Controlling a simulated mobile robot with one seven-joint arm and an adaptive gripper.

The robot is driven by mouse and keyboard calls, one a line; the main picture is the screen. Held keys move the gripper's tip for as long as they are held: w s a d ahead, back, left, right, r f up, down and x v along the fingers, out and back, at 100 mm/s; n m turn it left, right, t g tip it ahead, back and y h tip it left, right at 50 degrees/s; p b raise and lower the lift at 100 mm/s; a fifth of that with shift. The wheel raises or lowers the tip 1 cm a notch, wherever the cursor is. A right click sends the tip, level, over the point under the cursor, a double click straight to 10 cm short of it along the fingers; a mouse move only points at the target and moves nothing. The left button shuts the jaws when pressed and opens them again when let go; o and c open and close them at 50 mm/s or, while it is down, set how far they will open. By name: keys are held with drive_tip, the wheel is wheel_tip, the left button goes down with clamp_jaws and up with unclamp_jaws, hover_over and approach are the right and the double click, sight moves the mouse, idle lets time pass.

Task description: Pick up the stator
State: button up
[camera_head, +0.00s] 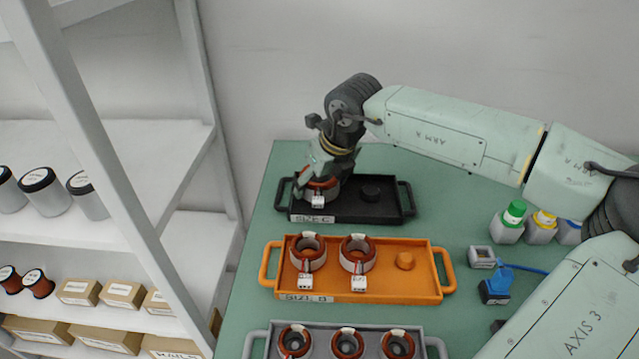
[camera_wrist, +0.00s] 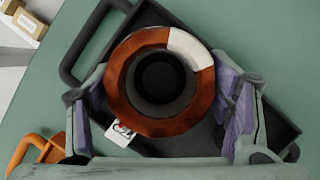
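The stator (camera_head: 318,190) is a copper-brown ring with a white connector, at the left end of the black tray (camera_head: 381,212) labelled SIZE C. My gripper (camera_head: 322,168) is right over it and partly covers it. In the wrist view the stator (camera_wrist: 129,97) is seen from above, with a white patch on its rim, a dark hollow centre and a white connector tag at lower left. My gripper (camera_wrist: 162,112) is open, with one purple-padded finger on each side of the stator. Whether either pad touches it is unclear.
An orange tray (camera_head: 383,289) labelled SIZE B holds two stators, and a grey tray (camera_head: 428,339) in front holds several. Capped bottles (camera_head: 509,226) and a blue device (camera_head: 494,290) stand at right. White shelving (camera_head: 112,140) rises left of the green table (camera_head: 245,300).

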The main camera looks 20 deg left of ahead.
drive_tip(key=c, duration=1.4)
